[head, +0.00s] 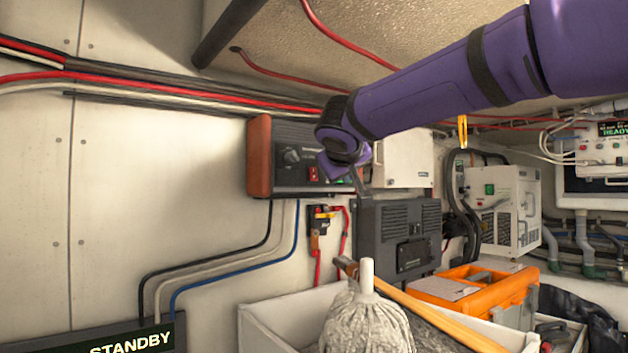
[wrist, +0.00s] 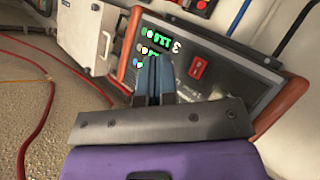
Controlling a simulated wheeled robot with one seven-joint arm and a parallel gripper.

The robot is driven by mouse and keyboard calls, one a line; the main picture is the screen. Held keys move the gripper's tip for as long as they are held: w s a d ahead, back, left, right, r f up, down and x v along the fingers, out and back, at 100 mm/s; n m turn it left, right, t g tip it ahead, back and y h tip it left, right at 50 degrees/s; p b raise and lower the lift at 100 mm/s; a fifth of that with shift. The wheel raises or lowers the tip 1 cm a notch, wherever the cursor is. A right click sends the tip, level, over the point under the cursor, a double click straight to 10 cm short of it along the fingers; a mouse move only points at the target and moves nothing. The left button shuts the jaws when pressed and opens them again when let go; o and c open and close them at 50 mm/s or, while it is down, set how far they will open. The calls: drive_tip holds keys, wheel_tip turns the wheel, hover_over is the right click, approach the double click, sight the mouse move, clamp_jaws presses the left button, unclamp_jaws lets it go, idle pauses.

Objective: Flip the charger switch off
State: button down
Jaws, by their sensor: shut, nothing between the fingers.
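The charger (head: 283,168) is a dark box with reddish-brown end pieces, mounted on the back wall left of my gripper's arm. Its red switch (head: 313,173) shows on the front face, beside a dark knob (head: 291,156). In the wrist view, the charger face (wrist: 232,76) carries the red switch (wrist: 198,68) and a lit green display (wrist: 157,42). My gripper (head: 366,196) is at the right part of the charger in the head view.
A white box (head: 405,160) is on the wall right of the charger, with a dark vented unit (head: 398,238) below. A mop (head: 366,315) stands in a white bin (head: 268,320). An orange toolbox (head: 478,290) is at right.

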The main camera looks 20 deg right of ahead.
drive_tip(key=shift+w+a+f, duration=0.15)
drive_tip(key=shift+w+a, duration=0.3)
drive_tip(key=shift+w, duration=0.65)
drive_tip(key=shift+w+a+f, duration=0.15)
drive_tip(key=shift+w+a, duration=0.35)
drive_tip(key=shift+w, duration=0.65)
drive_tip(key=shift+w+a+f, duration=0.15)
drive_tip(key=shift+w+a, duration=0.3)
drive_tip(key=shift+w, duration=0.65)
drive_tip(key=shift+w+a, duration=0.2)
drive_tip(key=shift+w, duration=0.15)
drive_tip(key=shift+w+a, duration=0.1)
drive_tip(key=shift+w, duration=0.15)
drive_tip(key=shift+s, duration=0.15)
idle(0.3)
drive_tip(key=shift+s+d, duration=0.25)
drive_tip(key=shift+s, duration=0.25)
drive_tip(key=shift+s+d+r, duration=0.1)
drive_tip(key=shift+s+d, duration=0.25)
drive_tip(key=shift+s, duration=0.4)
drive_tip(key=shift+s+d+r, duration=0.1)
drive_tip(key=shift+s+d, duration=0.2)
drive_tip(key=shift+s, duration=0.5)
drive_tip(key=shift+s+d+r, duration=0.1)
drive_tip(key=shift+s+d, duration=0.25)
drive_tip(key=shift+s, duration=0.4)
